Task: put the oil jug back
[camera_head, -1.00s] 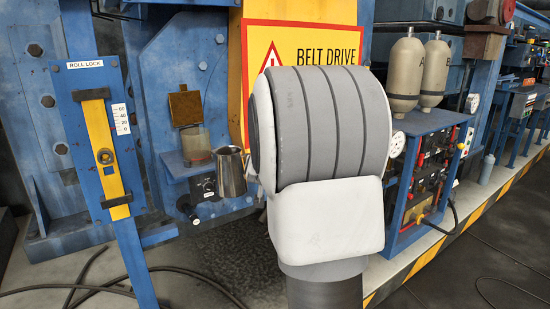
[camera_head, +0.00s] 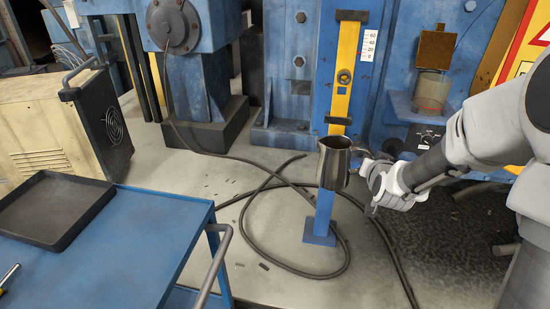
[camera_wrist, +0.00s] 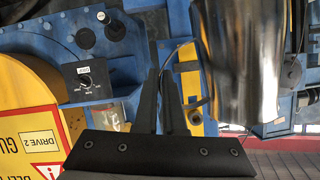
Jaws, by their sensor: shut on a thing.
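The oil jug (camera_head: 335,163) is a shiny metal pitcher. It is upright in mid-air in the head view, in front of the blue post with the yellow level strip. My gripper (camera_head: 362,162) reaches in from the right and is shut on the jug's handle side. In the wrist view the jug (camera_wrist: 243,50) fills the upper right, and the dark fingers of my gripper (camera_wrist: 163,95) are close together beside it.
A blue cart (camera_head: 155,235) with a dark, empty-looking tray (camera_head: 48,208) stands at lower left. A beige machine (camera_head: 45,125) stands behind it. A loose cable (camera_head: 270,245) curls over the floor. A small blue shelf (camera_head: 400,108) holds a clear oil cup (camera_head: 431,92).

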